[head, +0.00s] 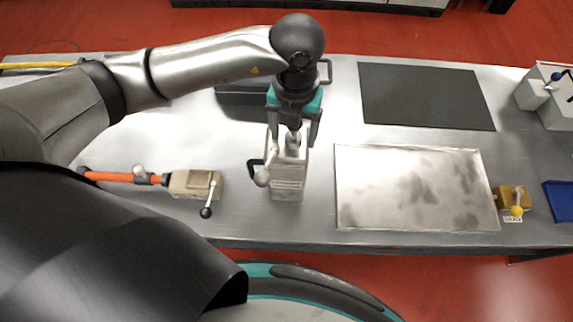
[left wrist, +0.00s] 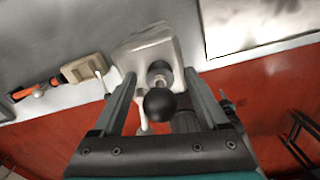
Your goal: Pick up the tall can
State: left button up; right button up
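A dark ball and a round fitting show between the fingers. I cannot tell whether either finger touches the can. My right gripper is in neither view.
A beige block with a black-knobbed lever (head: 196,184) and orange handle lies left of the can. A dark tray (head: 240,104) is behind. A black mat (head: 425,95) and bright metal plate (head: 415,185) lie right. A yellow-knobbed fixture (head: 513,198) stands by the plate.

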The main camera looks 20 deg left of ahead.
pick_arm(q)
grip_shut()
dwell(0.4)
dwell(0.9)
